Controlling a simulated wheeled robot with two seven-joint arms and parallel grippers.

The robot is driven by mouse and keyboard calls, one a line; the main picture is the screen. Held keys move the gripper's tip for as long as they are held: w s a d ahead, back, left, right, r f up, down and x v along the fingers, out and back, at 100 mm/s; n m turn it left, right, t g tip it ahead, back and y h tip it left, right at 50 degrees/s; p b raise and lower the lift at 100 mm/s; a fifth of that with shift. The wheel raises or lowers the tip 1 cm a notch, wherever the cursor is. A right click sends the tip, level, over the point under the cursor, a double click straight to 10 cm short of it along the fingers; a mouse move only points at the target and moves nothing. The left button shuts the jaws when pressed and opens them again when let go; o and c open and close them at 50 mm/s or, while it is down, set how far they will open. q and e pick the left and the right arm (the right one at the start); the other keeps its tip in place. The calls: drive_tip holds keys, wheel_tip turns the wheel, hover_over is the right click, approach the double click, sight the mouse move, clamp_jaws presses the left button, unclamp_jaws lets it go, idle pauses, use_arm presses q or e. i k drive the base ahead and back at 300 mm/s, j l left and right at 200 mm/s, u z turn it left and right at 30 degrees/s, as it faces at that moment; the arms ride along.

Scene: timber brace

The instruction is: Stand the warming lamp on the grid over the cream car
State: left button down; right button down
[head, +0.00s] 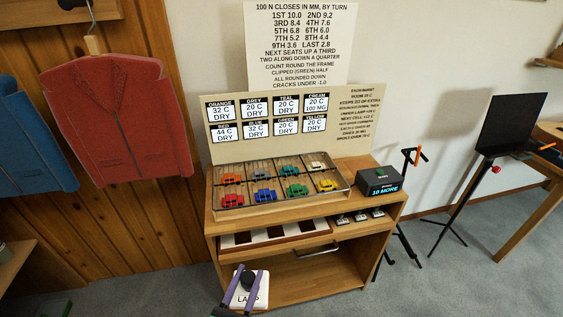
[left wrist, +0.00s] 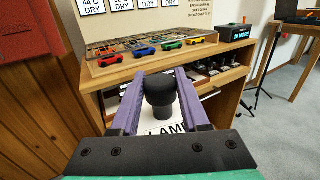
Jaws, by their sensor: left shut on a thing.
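The warming lamp (head: 242,300) is a white block marked LAMP with a black round knob. My left gripper (head: 250,276) has its purple fingers shut on the knob, which also shows between the fingers in the left wrist view (left wrist: 160,92). The lamp is low in front of the cabinet, below the grid; whether it touches anything beneath cannot be told. The wire grid (head: 275,172) covers a wooden tray on the cabinet top. The cream car (head: 319,165) sits in the back right cell. My right gripper is not in view.
Other cars stand in the remaining cells, among them red (head: 232,200) and yellow (head: 327,185). A black box (head: 381,181) is right of the tray. A drawer with dark squares (head: 275,234) juts out below. A sign board (head: 290,125) stands behind the grid.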

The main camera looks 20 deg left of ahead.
sight(318, 161)
drive_tip(key=i+l+u, duration=0.25)
drive_tip(key=l+u, duration=0.3)
drive_tip(key=i+l+u, duration=0.1)
drive_tip(key=l+u, duration=0.15)
drive_tip(key=l, duration=0.2)
drive_tip(key=l+u, duration=0.3)
drive_tip(key=i+l, duration=0.05)
